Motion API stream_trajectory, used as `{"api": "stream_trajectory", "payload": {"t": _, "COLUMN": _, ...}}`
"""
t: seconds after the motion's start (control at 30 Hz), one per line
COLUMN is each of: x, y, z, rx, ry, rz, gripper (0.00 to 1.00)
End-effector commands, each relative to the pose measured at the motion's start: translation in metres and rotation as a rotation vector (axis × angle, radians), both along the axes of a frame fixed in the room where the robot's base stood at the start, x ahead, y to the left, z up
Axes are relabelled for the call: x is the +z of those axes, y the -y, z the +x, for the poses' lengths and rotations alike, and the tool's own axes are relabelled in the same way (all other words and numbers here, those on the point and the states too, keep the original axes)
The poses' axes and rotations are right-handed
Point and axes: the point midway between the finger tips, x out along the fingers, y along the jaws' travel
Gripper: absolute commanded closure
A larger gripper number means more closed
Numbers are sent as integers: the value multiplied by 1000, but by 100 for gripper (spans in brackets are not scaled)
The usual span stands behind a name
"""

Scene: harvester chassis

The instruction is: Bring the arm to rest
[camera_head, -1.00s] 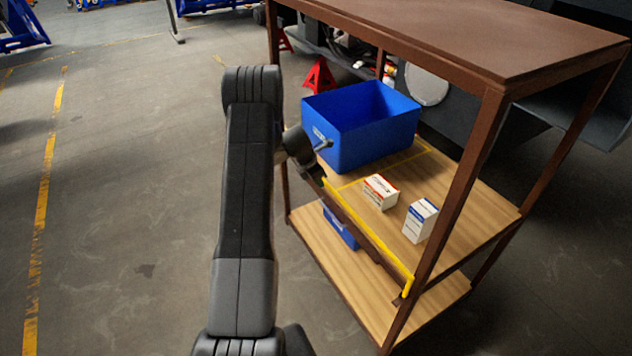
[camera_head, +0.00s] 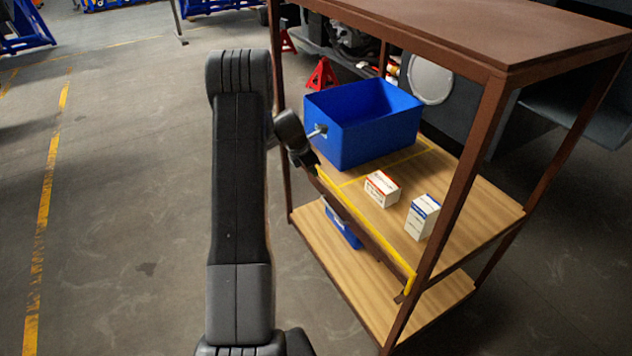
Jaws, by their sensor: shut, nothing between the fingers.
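My arm (camera_head: 238,180) rises from the bottom of the head view, and its upper link hides part of what lies behind it. Its wrist (camera_head: 290,130) bends down on the right side, near the rack's left post. My gripper (camera_head: 309,164) is small and dark, shut and empty, pointing down by the left end of the yellow-edged shelf. It appears just in front of the blue bin (camera_head: 375,140); whether it touches the shelf edge cannot be told.
The brown rack (camera_head: 480,95) stands at the right. Its middle shelf (camera_head: 455,215) holds the blue bin, a red-and-white box (camera_head: 382,189) and a blue-and-white box (camera_head: 421,217). Another blue bin (camera_head: 342,228) is on the lower shelf. The floor (camera_head: 130,200) at left is clear.

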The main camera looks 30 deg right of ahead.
Motion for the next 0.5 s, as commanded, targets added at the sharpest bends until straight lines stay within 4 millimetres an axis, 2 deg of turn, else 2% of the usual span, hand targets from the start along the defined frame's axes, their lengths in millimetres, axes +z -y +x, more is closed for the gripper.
{"api": "stream_trajectory", "payload": {"t": 0.1, "x": 22, "y": 3, "z": 0, "rx": -1, "ry": 1, "rz": 0, "gripper": 100}}
{"api": "stream_trajectory", "payload": {"t": 0.2, "x": 36, "y": 5, "z": 0, "rx": -1, "ry": -1, "rz": 1, "gripper": 100}}
{"api": "stream_trajectory", "payload": {"t": 0.5, "x": 48, "y": 6, "z": -1, "rx": 0, "ry": -5, "rz": 4, "gripper": 100}}
